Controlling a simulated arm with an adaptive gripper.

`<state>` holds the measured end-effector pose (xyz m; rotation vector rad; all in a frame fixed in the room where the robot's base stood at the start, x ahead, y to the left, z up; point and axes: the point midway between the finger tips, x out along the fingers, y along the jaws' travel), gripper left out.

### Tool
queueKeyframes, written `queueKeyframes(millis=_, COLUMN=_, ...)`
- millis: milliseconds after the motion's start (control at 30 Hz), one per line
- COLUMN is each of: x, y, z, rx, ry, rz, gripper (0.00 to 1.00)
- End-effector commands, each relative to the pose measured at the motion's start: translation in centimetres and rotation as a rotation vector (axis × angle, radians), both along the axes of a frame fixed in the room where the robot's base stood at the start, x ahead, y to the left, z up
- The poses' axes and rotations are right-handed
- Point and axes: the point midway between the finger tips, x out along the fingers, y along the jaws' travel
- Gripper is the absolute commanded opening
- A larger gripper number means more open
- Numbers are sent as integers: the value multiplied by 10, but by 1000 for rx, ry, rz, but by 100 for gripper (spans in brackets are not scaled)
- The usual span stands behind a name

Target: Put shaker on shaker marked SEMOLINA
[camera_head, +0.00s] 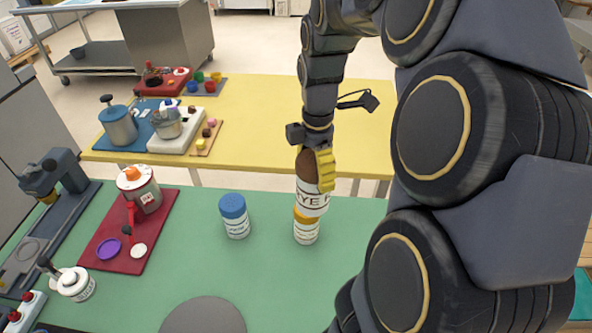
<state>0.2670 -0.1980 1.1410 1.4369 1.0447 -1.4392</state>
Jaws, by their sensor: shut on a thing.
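My gripper (318,167), with yellow finger pads, is shut on a brown-topped shaker (311,202). Its white label shows the letters "YE"; the rest is turned away or hidden. The held shaker is upright or nearly so. Directly below it, a shaker with an orange-yellow cap (305,232) and a white label stands on the green counter. The two overlap in the picture, and I cannot tell whether they touch. A blue-capped shaker (235,217) stands to the left. The label print on both standing shakers is too small to read.
A red mat (110,240) with a red and metal pot (138,187) lies left on the green counter (270,280). A grey disc (203,316) lies at the front. A yellow table (250,120) with cooking gear stands behind. The counter around the shakers is clear.

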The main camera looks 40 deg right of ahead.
Motion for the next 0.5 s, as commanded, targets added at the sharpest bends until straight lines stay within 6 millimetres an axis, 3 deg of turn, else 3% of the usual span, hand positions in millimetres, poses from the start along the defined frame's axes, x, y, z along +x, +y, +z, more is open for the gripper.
queueKeyframes(millis=300, x=44, y=-33, z=-47, rx=0, ry=4, rz=0, gripper=36)
queueKeyframes(millis=500, x=56, y=-41, z=-64, rx=2, ry=3, rz=1, gripper=36)
